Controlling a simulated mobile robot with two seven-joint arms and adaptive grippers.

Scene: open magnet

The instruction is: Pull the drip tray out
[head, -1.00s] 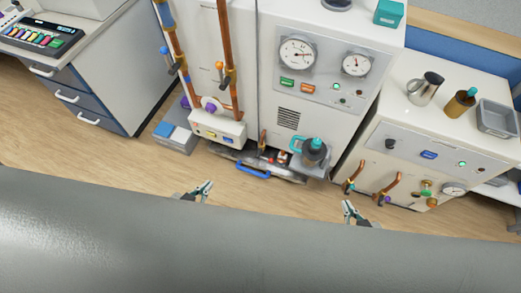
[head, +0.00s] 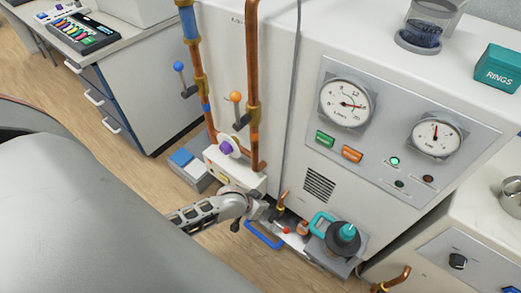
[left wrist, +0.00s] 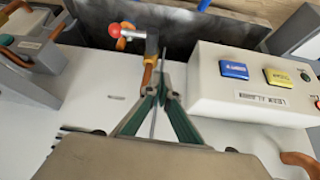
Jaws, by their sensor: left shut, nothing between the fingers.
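The drip tray (head: 297,240) is a low metal tray at the foot of the tall white machine, with a blue bar handle (head: 262,236) at its front. My left gripper (head: 262,209) is above and behind the handle, beside the white button box, apart from the handle. In the left wrist view the fingers (left wrist: 162,72) are together and empty, pointing at a dark metal surface (left wrist: 190,38) that looks like the tray. A blue piece at that view's top edge (left wrist: 203,4) may be the handle. My right gripper is out of view.
The white button box (head: 236,172) is close to my left gripper; it also shows in the left wrist view (left wrist: 225,98). Floor before the handle is clear.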

